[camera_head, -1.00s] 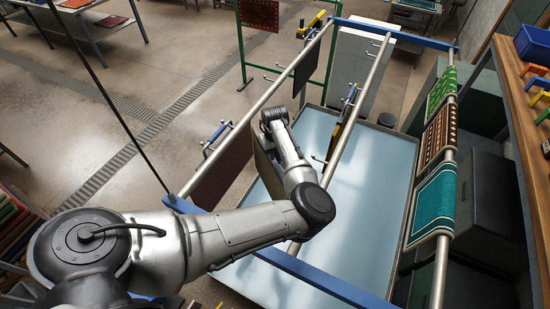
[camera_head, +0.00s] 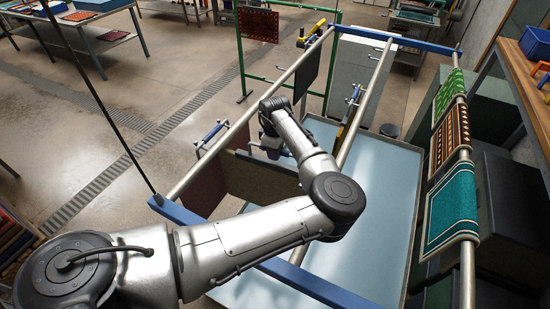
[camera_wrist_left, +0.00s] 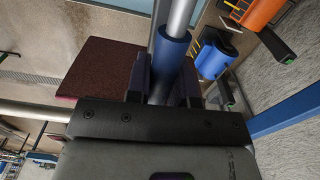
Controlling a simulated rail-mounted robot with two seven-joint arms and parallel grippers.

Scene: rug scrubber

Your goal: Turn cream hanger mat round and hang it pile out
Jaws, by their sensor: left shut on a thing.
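My right gripper is not in view.
The left rail (camera_head: 205,160) carries hooks and blue-gripped hangers (camera_head: 212,133). A middle rail (camera_head: 365,100) runs parallel over the pale blue tray (camera_head: 385,180). Green, brown and teal (camera_head: 452,208) mats drape over the right rail. A workbench (camera_head: 520,95) edges the far right.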

